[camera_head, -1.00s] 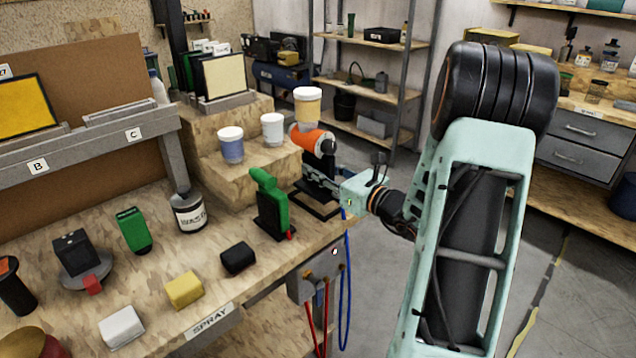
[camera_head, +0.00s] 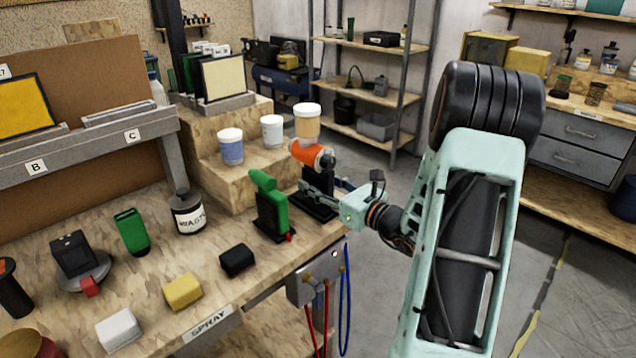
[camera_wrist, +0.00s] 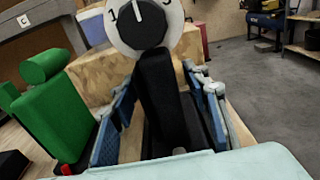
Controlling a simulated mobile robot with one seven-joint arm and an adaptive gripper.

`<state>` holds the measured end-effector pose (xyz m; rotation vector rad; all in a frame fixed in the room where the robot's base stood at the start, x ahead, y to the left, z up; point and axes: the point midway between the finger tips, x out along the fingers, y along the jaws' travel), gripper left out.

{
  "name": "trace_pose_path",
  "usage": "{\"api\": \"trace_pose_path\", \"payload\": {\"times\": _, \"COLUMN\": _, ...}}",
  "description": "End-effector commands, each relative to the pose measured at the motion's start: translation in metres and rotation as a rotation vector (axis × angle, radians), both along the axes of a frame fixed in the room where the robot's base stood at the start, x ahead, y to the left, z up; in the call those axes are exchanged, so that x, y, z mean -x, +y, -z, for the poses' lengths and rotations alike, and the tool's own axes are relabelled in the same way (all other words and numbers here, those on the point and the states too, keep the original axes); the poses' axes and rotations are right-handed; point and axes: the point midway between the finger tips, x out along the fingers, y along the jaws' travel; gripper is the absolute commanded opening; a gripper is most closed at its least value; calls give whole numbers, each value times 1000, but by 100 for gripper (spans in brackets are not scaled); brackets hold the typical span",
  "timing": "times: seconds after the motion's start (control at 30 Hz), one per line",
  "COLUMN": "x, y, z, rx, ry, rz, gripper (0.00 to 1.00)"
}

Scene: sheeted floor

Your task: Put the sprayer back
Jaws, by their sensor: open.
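The sprayer (camera_head: 318,156) has an orange body, a tan cup with a white lid on top and a black handle. It stands upright at the far right corner of the bench, over a black stand (camera_head: 322,208). In the wrist view its round white dial (camera_wrist: 143,22) and black handle (camera_wrist: 163,95) face me. My gripper (camera_head: 318,194) is open at handle height. In the wrist view my gripper's blue-grey fingers (camera_wrist: 163,112) are spread on either side of the handle, with gaps showing. Whether the handle bottom is fully seated is hidden.
Lidded cups (camera_head: 231,148) stand on the wooden step behind. A waste can (camera_head: 187,213) and coloured blocks lie left. Hoses hang at the bench's right edge; open floor lies right.

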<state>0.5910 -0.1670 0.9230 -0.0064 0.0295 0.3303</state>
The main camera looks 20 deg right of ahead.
Motion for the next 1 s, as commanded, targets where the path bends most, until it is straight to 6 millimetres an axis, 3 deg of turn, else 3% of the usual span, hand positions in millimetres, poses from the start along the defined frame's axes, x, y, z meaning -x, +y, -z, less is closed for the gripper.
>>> {"api": "trace_pose_path", "payload": {"times": 0.17, "x": 1, "y": 0, "z": -4, "rx": 0, "ry": 0, "rz": 0, "gripper": 43}}
{"api": "trace_pose_path", "payload": {"times": 0.7, "x": 98, "y": -35, "z": -6, "rx": -1, "ry": 1, "rz": 4, "gripper": 43}}
{"api": "trace_pose_path", "payload": {"times": 1.0, "x": 114, "y": -39, "z": -6, "rx": 0, "ry": 0, "rz": 0, "gripper": 43}}
